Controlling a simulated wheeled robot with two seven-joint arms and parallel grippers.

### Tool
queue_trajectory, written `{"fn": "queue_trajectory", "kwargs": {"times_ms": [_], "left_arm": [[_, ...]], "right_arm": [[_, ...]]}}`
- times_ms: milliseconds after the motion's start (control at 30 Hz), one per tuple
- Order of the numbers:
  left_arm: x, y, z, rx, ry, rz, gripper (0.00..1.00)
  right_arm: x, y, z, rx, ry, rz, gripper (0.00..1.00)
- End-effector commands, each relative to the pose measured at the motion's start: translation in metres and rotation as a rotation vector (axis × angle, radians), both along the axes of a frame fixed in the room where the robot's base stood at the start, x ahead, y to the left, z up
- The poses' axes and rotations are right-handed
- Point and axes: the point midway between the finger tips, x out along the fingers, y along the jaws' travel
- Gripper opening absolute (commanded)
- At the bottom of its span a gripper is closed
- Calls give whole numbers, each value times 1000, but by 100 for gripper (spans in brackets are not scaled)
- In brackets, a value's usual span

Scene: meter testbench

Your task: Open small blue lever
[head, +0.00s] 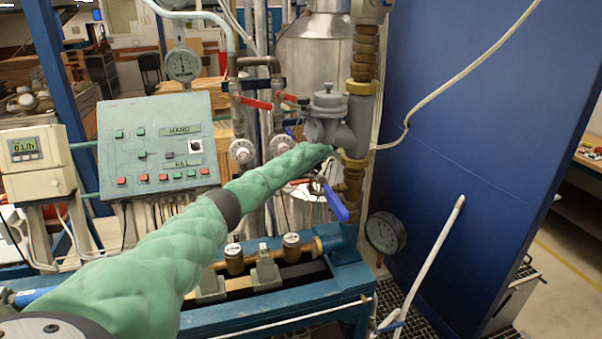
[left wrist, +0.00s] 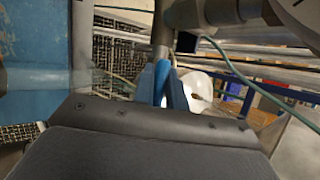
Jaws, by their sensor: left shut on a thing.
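My left arm in its green sleeve reaches from the lower left to the pipework in the head view, and its sleeve hides the gripper there. In the left wrist view the left gripper (left wrist: 163,90) is shut on a narrow bright blue strip (left wrist: 162,72), which looks like the small blue lever. In the head view a short blue piece (head: 290,133) shows just above the sleeve. A larger blue lever (head: 336,204) slants down to the right below the sleeve's end. I cannot tell from the head view how the held lever is turned. My right gripper is out of view.
Red levers (head: 257,103) sit on the pipes above the arm. A grey valve body (head: 328,110) stands close by the sleeve's end. A control panel (head: 158,145) is at left, a pressure gauge (head: 384,232) at lower right. A blue wall panel (head: 480,120) bounds the right side.

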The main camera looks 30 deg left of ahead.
Motion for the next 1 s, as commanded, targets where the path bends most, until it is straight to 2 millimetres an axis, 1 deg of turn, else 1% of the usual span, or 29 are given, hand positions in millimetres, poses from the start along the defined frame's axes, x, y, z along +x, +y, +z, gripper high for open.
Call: {"fn": "queue_trajectory", "kwargs": {"times_ms": [300,700,733,800,833,1000], "left_arm": [[0,0,0,-23,-29,64,0],[0,0,0,-25,-31,68,0],[0,0,0,-25,-31,68,20],[0,0,0,-25,-31,68,33],[0,0,0,-25,-31,68,35],[0,0,0,-25,-30,68,35]], "right_arm": [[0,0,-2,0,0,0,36],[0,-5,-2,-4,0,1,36],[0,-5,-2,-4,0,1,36],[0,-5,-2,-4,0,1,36],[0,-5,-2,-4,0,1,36],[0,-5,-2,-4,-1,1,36]]}}
